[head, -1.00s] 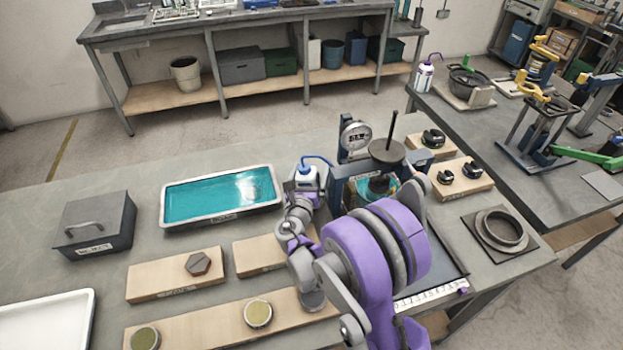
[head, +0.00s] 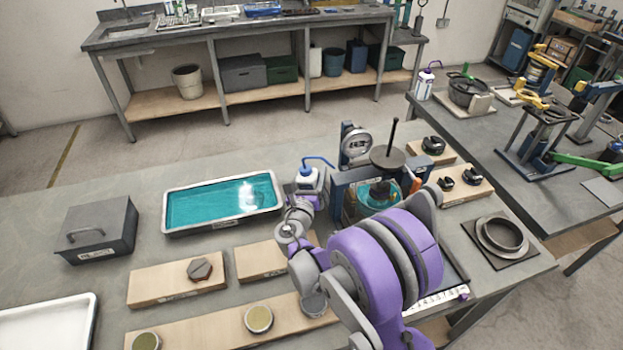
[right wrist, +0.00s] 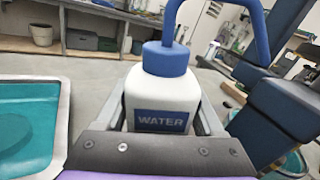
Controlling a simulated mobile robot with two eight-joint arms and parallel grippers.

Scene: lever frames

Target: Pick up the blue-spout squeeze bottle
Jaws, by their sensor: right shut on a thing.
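The blue-spout squeeze bottle (head: 307,176) is white with a blue cap and a bent blue spout. In the right wrist view the bottle (right wrist: 162,92) stands upright with a label reading WATER. My right gripper (head: 306,190) is around the bottle's body, with a finger on each side, and is shut on it. The gripper (right wrist: 160,128) hides the bottle's lower part, so I cannot tell whether its base touches the table. My left gripper is not in view.
A tray of teal liquid (head: 221,228) lies left of the bottle. A press-like device with a dial gauge (head: 357,143) stands close on its right. Wooden blocks (head: 178,283) lie in front. A grey lidded box (head: 96,228) is at the left. The table behind the bottle is clear.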

